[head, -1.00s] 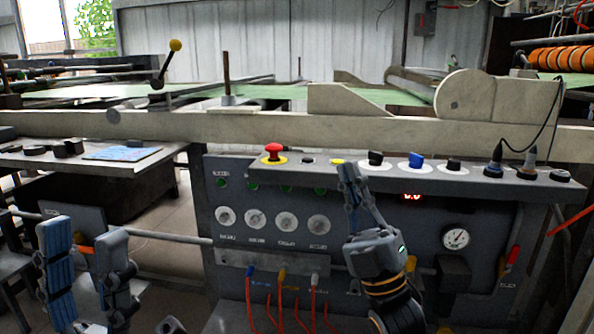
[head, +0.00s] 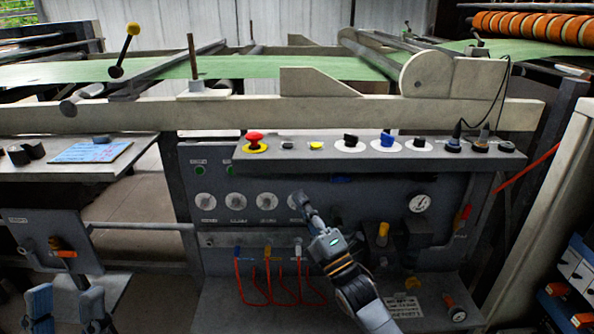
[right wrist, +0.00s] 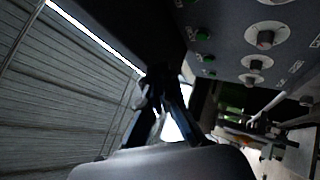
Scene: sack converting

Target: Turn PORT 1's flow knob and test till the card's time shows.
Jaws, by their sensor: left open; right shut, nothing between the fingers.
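The grey panel (head: 330,215) carries a row of several round white flow knobs (head: 237,200); their labels are too small to read, so I cannot tell which is PORT 1. My right gripper (head: 303,199) is shut and empty, its tips in front of the rightmost knob, partly hiding it; contact is unclear. In the right wrist view its fingers (right wrist: 160,90) come together, with knobs (right wrist: 266,38) off to the right. My left gripper (head: 68,308) is open and empty at the lower left, away from the panel. The blue card (head: 93,152) lies on the left table, its writing unreadable.
A shelf above the panel holds a red mushroom button (head: 255,140), a yellow button (head: 316,146), a blue selector (head: 387,140) and other switches. A gauge (head: 420,203) sits to the right. Red hoses (head: 270,283) hang below the knobs.

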